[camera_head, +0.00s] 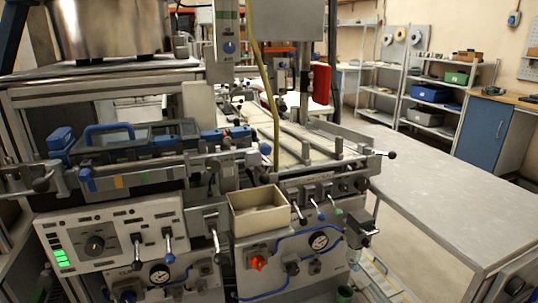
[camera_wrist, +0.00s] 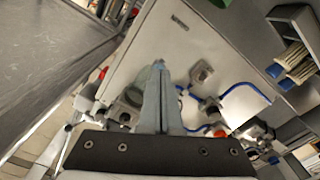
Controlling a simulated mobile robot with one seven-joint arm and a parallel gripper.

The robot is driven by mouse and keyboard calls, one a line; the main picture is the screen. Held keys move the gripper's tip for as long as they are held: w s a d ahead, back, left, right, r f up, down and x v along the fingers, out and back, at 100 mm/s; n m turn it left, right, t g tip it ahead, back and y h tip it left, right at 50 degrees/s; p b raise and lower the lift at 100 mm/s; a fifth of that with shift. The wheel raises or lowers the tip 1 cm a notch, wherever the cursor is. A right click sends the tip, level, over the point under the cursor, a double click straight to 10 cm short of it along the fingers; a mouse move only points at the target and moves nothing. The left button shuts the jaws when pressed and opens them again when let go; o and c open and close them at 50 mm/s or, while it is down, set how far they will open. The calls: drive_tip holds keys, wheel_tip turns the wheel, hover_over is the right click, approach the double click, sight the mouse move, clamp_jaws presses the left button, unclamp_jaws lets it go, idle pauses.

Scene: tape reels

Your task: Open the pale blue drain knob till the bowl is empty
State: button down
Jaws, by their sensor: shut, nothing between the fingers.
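In the wrist view my gripper (camera_wrist: 159,68) is shut, its two grey-blue fingers together with nothing visible between them. The fingertips are in front of the pale machine panel (camera_wrist: 185,45). The liquid level in the bowl is too small to tell. My gripper is not clearly seen in the head view.
A cream box (camera_head: 258,211) sits on the machine's front ledge. A grey table (camera_head: 455,200) with bare top stands at right.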

drive_tip(key=b+x, duration=0.1)
drive_tip(key=x, duration=0.5)
drive_tip(key=shift+b, duration=0.35)
drive_tip(key=shift+a+r+p, duration=0.1)
drive_tip(key=shift+r+p, duration=0.2)
drive_tip(key=shift+p, duration=0.1)
idle(0.3)
drive_tip(key=shift+w+r, duration=0.1)
drive_tip(key=shift+r, duration=0.05)
idle(0.8)
drive_tip(key=p+v, duration=0.1)
drive_tip(key=v, duration=0.5)
drive_tip(key=shift+d+f, duration=0.2)
drive_tip(key=shift+f, duration=0.25)
